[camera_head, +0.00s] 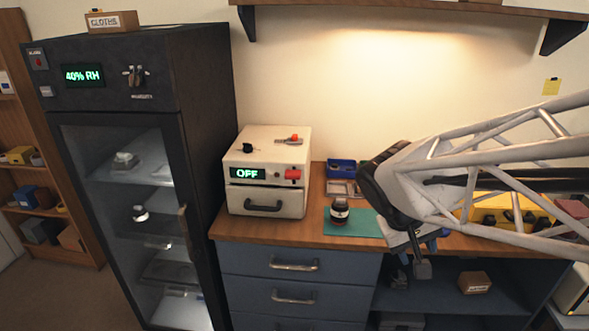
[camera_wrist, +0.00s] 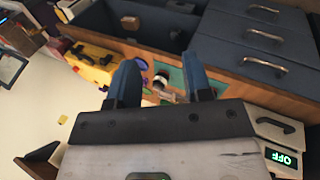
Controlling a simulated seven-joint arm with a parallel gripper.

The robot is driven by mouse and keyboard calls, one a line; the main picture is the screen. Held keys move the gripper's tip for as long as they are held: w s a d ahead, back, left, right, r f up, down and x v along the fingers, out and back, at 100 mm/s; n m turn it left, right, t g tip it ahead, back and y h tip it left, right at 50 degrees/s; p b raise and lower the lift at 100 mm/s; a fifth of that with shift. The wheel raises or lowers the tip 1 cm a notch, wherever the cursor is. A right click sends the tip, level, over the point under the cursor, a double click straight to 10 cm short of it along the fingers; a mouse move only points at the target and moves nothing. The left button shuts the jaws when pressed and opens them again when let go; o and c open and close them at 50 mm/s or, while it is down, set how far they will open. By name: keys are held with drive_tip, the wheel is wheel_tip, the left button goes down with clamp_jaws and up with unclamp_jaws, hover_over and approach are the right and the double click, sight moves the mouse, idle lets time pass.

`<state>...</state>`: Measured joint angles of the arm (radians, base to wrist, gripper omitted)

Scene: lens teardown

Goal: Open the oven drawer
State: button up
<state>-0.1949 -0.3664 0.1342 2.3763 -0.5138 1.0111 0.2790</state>
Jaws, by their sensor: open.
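The oven is a white box (camera_head: 268,150) on the wooden counter, with a green "OFF" display and a red knob. Its drawer (camera_head: 240,201) is the lower front panel, with a dark handle (camera_head: 263,206), and looks closed. In the wrist view the oven (camera_wrist: 295,142) shows at the lower right, with its handle (camera_wrist: 275,124) pointing up the picture. My gripper (camera_head: 417,268) is well to the right of the oven, over the counter's front edge. In the wrist view its two blue fingers (camera_wrist: 161,65) are apart with nothing held between them.
A lens (camera_head: 340,211) stands on a green mat (camera_head: 369,224) between oven and gripper. A blue bin (camera_head: 341,168) is behind it. Blue drawers (camera_head: 297,265) with metal handles are below the counter. A tall black cabinet (camera_head: 140,60) is left of the oven; a shelf (camera_head: 420,10) hangs above.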

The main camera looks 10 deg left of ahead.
drive_tip(key=w+a+f+n+t+h, duration=0.3)
drive_tip(key=w+a, duration=0.4)
drive_tip(key=w, duration=0.6)
drive_tip(key=n+t+y, duration=0.2)
drive_tip(key=n+t, duration=0.7)
drive_tip(key=t, duration=0.1)
approach(259, 210)
drive_tip(key=w, duration=0.3)
drive_tip(key=shift+d+f, duration=0.4)
drive_tip(key=shift+d, duration=0.05)
drive_tip(key=shift+w, duration=0.1)
drive_tip(key=shift+x, duration=3.8)
drive_tip(key=shift+d+r, duration=0.1)
drive_tip(key=shift+d, duration=0.05)
clamp_jaws()
